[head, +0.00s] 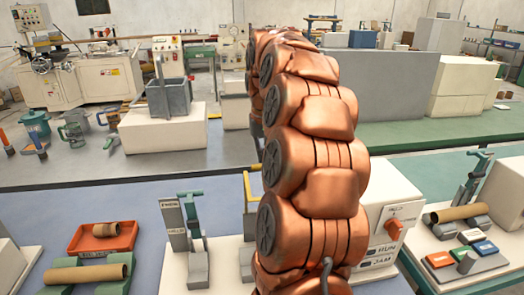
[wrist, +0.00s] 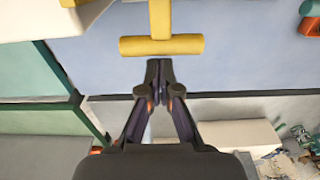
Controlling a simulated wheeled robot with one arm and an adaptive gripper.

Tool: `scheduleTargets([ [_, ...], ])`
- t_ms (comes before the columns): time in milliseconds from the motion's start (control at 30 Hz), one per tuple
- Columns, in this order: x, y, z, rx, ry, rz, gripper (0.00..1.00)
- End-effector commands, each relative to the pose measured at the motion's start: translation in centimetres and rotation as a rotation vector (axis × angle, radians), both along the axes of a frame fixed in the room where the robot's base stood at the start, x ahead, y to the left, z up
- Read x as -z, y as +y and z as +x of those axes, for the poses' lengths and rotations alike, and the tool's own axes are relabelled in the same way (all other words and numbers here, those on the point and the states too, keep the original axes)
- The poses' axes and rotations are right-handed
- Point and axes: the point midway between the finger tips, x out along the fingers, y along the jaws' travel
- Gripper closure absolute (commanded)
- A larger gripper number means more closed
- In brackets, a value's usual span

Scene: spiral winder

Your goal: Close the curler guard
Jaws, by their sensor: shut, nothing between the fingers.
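A yellow T-shaped handle (wrist: 161,45), which looks like part of the curler guard, fills the top middle of the wrist view, with its crossbar lying left to right. My gripper (wrist: 160,66) is shut and empty, with its fingertips just below the crossbar in the picture. I cannot tell whether they touch it. In the head view, a yellow bar (head: 248,187) shows at the left edge of my copper arm, above a white machine base (head: 222,262). My arm hides the gripper and most of the guard there.
A white box with a red switch (head: 394,227) and RUN and JAM labels stands right of my arm. Grey posts (head: 176,226) stand left of it. A red tray (head: 103,240) holds a cardboard tube. The blue bench top (head: 60,205) has free room at the left.

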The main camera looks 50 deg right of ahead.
Motion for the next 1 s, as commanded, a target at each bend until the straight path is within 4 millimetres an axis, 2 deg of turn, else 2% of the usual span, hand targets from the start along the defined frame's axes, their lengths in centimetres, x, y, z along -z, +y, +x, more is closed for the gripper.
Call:
scheduleTargets([
  [767,-0.2,0.6,-0.8,0.000,-0.011,-0.008,1.00],
  [1000,-0.1,1.3,-1.6,0.000,-0.054,-0.041,1.00],
])
